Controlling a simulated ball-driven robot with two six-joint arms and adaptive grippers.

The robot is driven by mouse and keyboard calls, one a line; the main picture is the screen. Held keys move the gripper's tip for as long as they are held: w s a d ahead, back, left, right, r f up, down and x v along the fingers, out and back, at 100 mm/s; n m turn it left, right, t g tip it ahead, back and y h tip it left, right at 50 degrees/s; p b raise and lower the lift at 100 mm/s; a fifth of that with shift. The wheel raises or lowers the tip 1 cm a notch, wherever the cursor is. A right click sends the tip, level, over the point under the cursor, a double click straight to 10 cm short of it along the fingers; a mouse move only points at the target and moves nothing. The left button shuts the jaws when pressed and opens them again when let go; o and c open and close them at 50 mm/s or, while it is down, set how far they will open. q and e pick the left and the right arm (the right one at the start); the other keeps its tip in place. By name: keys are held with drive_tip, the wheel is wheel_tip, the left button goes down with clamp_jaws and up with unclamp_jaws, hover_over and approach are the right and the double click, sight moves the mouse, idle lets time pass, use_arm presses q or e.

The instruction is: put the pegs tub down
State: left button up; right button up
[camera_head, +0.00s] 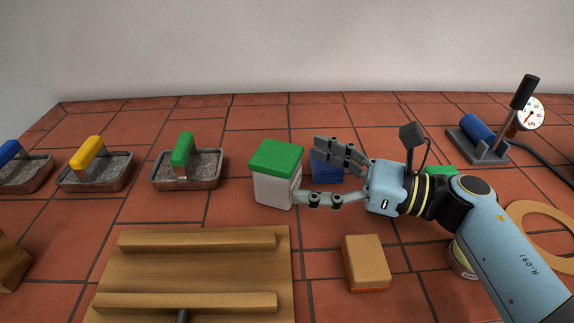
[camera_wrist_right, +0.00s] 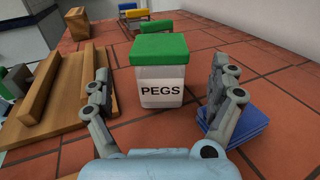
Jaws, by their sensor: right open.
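The pegs tub (camera_head: 273,188) is a white tub with a green lid, standing upright on the tiled bench. In the right wrist view the tub (camera_wrist_right: 161,90) faces me with its "PEGS" label. My right gripper (camera_head: 308,171) is open, its fingers pointing left toward the tub. In the right wrist view the open fingers (camera_wrist_right: 160,90) are spread to either side of the tub, with visible gaps between them and its walls. My left gripper is not in view.
A wooden board with two rails (camera_head: 195,268) lies in front of the tub. A blue item (camera_head: 326,166) sits behind my right fingers. A tan block (camera_head: 366,262) lies front right. Trays with coloured handles (camera_head: 187,168) stand left. Bare tiles lie behind the tub.

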drive_tip(key=b+v, duration=0.1)
drive_tip(key=v, duration=0.5)
drive_tip(key=shift+d, duration=0.2)
